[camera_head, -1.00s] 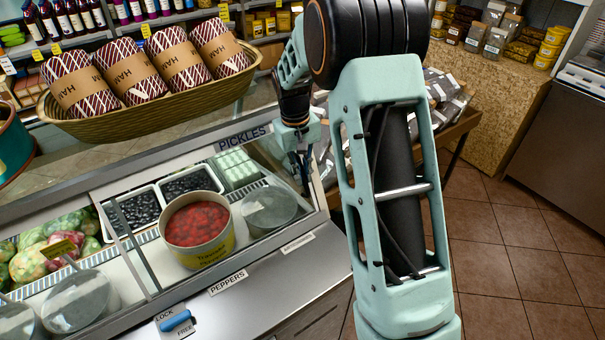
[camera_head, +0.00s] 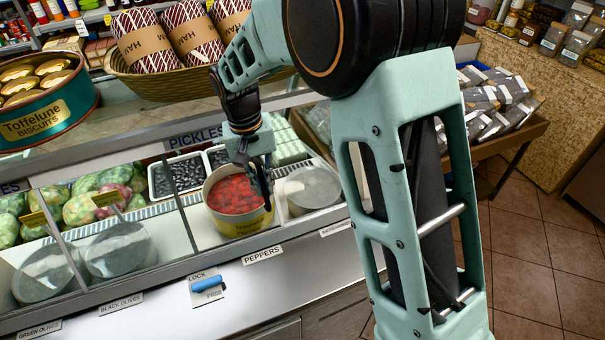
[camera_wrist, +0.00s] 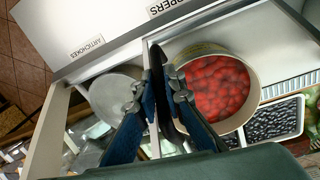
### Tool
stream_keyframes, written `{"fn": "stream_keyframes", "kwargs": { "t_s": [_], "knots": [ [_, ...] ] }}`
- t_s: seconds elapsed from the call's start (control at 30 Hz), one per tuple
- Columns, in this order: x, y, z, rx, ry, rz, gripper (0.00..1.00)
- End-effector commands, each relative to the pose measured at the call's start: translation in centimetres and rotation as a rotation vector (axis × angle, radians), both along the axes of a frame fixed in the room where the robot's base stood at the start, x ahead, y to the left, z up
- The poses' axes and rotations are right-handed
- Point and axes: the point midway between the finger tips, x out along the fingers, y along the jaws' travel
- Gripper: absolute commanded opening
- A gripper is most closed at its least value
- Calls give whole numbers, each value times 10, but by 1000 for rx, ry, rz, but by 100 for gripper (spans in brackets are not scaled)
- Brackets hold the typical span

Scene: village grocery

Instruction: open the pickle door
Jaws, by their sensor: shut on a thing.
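The pickle door is a clear glass panel on the display case, under the dark PICKLES sign (camera_head: 193,138); its outline is hard to make out. My gripper (camera_head: 264,200) reaches down at the case front, by the right rim of a tub of red peppers (camera_head: 235,196). In the wrist view my gripper (camera_wrist: 158,62) has its dark fingers together on a thin upright edge, apparently the door's, between the red tub (camera_wrist: 215,90) and a grey round lid (camera_wrist: 115,92). The gripped part is mostly hidden by the fingers.
A blue switch (camera_head: 207,284) marked LOCK and FREE sits on the counter front. A basket (camera_head: 150,88) of hams and a green biscuit tin (camera_head: 45,105) stand on top of the case. A crate of packets (camera_head: 500,135) stands at the right; floor there is clear.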

Motion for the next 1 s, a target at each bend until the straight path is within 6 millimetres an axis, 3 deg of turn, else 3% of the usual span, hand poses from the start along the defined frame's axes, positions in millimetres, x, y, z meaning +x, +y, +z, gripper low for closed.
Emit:
{"fn": "stream_keyframes", "kwargs": {
  "t_s": [0.1, 0.4, 0.63, 1.0],
  "knots": [
    [-16, 38, 0, 1, 1, 7, 0],
    [-41, 99, 1, 1, 0, 3, 0],
    [-49, 118, 1, 1, 0, 1, 0],
    [-50, 121, 1, 1, 0, 0, 0]
  ]
}}
